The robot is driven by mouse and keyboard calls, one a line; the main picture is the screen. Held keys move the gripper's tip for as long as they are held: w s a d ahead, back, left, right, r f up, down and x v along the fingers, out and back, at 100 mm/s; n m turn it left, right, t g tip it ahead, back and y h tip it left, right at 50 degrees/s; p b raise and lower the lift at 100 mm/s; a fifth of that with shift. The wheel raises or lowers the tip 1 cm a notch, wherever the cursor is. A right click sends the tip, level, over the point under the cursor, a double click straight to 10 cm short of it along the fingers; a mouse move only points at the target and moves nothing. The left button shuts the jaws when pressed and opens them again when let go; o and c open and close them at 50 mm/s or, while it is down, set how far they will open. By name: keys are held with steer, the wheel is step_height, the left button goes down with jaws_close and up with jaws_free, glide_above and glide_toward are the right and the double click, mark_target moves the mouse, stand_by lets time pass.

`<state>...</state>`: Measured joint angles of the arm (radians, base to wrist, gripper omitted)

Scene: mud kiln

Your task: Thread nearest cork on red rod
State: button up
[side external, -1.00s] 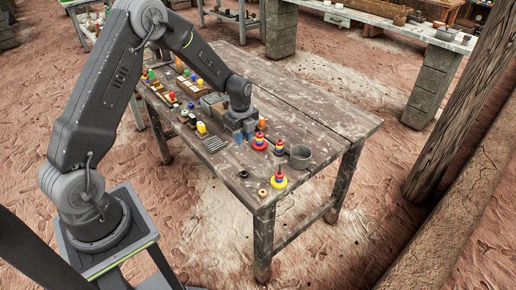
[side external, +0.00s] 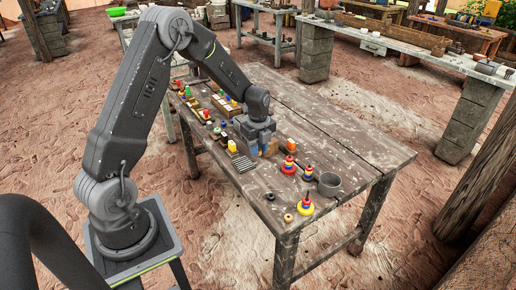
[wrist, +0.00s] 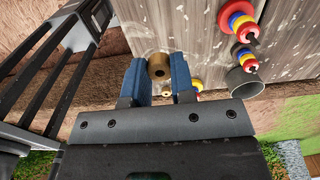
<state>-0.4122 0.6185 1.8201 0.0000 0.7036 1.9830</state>
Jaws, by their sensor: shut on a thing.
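My gripper (wrist: 157,80) has blue fingers closed on a tan cork (wrist: 158,66) with a dark hole in its end. In the side view my gripper (side external: 262,150) is over the middle of the table, left of the stacked-ring toys, and the held cork cannot be made out there. Another small tan ring (side external: 288,218) lies near the front corner of the table, with a black ring (side external: 270,196) behind it. I cannot clearly pick out the red rod; several small coloured pieces stand around the gripper, and the arm hides part of that area.
Colourful stacked-ring toys (side external: 288,166) and a grey cup (side external: 329,185) stand right of my gripper. The table's right side is clear.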

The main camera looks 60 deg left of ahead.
steer(key=w+r, duration=0.1)
steer(key=w, duration=0.2)
steer(key=w+d+r, duration=0.1)
steer(key=w, duration=0.3)
steer(key=w+d+r, duration=0.1)
steer(key=w, duration=0.3)
steer(key=shift+w+r, duration=0.15)
steer(key=shift+w, duration=0.05)
steer(key=shift+f, duration=2.4)
steer(key=shift+f, duration=1.55)
steer(key=o, duration=0.8)
steer(key=shift+o, duration=0.6)
steer(key=o, duration=0.4)
